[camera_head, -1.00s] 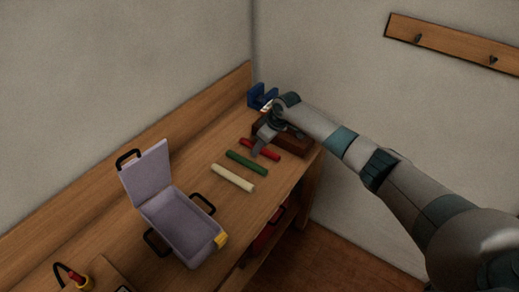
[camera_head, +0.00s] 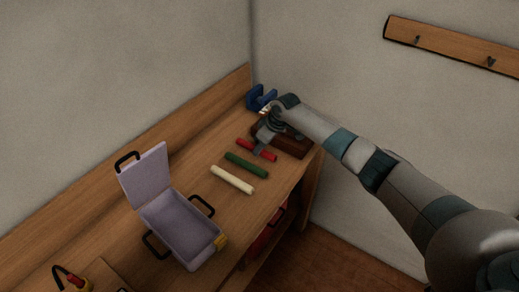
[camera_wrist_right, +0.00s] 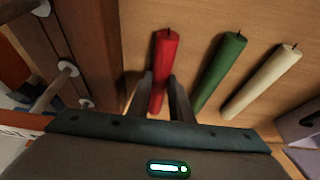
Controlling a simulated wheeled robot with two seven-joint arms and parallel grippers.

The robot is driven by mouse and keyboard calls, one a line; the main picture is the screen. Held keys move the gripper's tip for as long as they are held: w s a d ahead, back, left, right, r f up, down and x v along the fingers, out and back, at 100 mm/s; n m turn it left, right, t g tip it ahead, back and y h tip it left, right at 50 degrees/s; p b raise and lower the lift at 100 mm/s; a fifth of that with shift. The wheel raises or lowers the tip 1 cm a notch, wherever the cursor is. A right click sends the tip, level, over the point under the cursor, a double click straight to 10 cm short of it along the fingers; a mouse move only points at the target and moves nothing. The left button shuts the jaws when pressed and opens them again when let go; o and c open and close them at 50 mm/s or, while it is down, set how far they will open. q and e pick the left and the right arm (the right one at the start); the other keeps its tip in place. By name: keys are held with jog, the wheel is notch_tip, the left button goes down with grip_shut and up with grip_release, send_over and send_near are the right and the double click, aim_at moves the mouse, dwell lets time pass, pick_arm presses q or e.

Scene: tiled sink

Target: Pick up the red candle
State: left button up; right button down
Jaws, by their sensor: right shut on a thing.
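The red candle (camera_head: 264,154) lies on the wooden bench, nearest the back right of a row of candles. In the right wrist view the red candle (camera_wrist_right: 165,62) runs between the two fingers. My right gripper (camera_head: 261,148) is at the middle of the red candle, shut on it; it also shows in the right wrist view (camera_wrist_right: 161,82). Whether the candle is off the bench cannot be told. My left gripper is not in view.
A green candle (camera_head: 246,165) and a cream candle (camera_head: 232,180) lie beside it. An open lilac toolbox (camera_head: 183,228) stands at front left. A dark wooden block (camera_head: 296,147) and a blue vise (camera_head: 259,98) are at the back.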

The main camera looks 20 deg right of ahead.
jog(key=shift+r, duration=0.15)
notch_tip(320, 180, up, 4)
jog(key=shift+f+b, duration=0.2)
jog(key=shift+b, duration=0.9)
jog(key=s+d+r+b, duration=0.3)
jog(key=s+d+r, duration=0.4)
jog(key=d, duration=0.1)
jog(key=shift+s+d, duration=0.3)
jog(key=shift+d, duration=0.1)
jog(key=shift+r, duration=0.1)
